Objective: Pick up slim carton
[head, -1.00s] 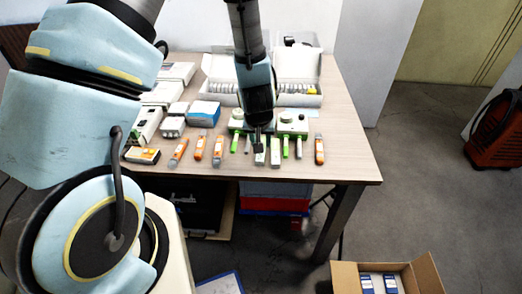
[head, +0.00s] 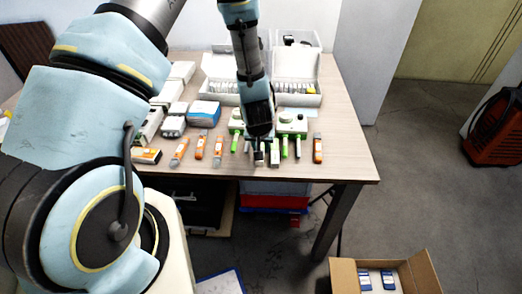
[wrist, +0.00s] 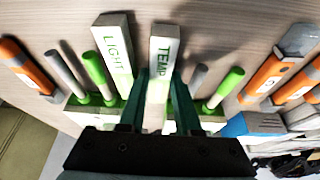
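A slim white carton marked TEMP (wrist: 162,50), with a green band, lies on the table in the wrist view. A similar carton marked LIGHT (wrist: 115,45) lies just left of it. My gripper (wrist: 160,82) has one finger on each side of the TEMP carton and looks open; whether the fingers touch it is hard to tell. In the head view my gripper (head: 260,150) is low at the front edge of the table, hiding much of that carton. The other carton (head: 275,152) shows beside it.
Green-handled tools (wrist: 98,75) and orange-and-grey tools (wrist: 268,78) lie close on both sides. Green-and-white devices (head: 293,122) stand behind. An open white case (head: 297,98) is at the table's back. A cardboard box (head: 408,280) holding blue items stands on the floor at right.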

